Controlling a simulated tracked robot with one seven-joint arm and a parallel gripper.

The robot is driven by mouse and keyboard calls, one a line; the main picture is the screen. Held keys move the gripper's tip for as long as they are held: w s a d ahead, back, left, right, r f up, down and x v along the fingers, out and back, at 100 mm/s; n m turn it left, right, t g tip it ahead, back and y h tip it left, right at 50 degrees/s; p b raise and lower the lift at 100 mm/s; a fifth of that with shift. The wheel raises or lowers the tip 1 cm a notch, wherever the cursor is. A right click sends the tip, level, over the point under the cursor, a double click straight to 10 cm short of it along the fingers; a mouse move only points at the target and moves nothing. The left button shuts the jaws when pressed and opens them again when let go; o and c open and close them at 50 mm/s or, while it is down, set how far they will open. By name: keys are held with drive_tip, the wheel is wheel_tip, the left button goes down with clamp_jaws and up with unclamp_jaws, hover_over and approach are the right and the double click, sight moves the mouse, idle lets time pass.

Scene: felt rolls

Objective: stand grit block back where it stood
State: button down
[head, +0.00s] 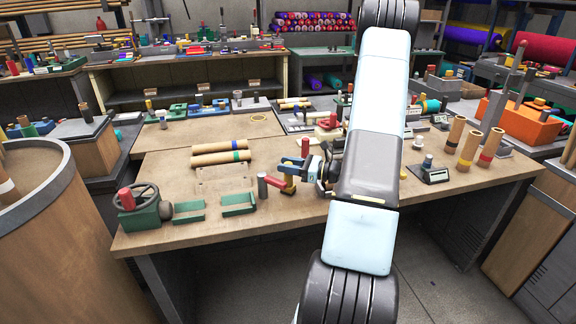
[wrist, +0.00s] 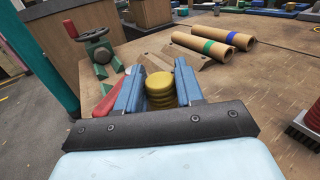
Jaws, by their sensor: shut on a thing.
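My gripper (head: 292,172) is over the front middle of the workbench, its two blue fingers closed on a yellow ribbed round piece. I take this piece to be the grit block (head: 288,186); the wrist view shows its rounded top (wrist: 160,88) between the fingers (wrist: 160,92). Its lower part is hidden in the wrist view, and I cannot tell whether it touches the bench. A red bar with a grey post (head: 262,186) is just left of the gripper in the head view. Which spot the block stood on is not marked in either view.
On the workbench (head: 160,240) are two brown rolls (head: 218,158), green trays (head: 238,204) and a green handwheel vise (head: 140,208) at left. Upright tubes (head: 467,148) and a small device (head: 430,174) stand at right. A red-backed brush (wrist: 309,124) is near the gripper.

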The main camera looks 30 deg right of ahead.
drive_tip(key=shift+f, duration=0.15)
drive_tip(key=c, duration=0.6)
unclamp_jaws()
drive_tip(key=shift+c, duration=0.2)
drive_tip(key=shift+d, duration=0.1)
drive_tip(key=v, duration=1.4)
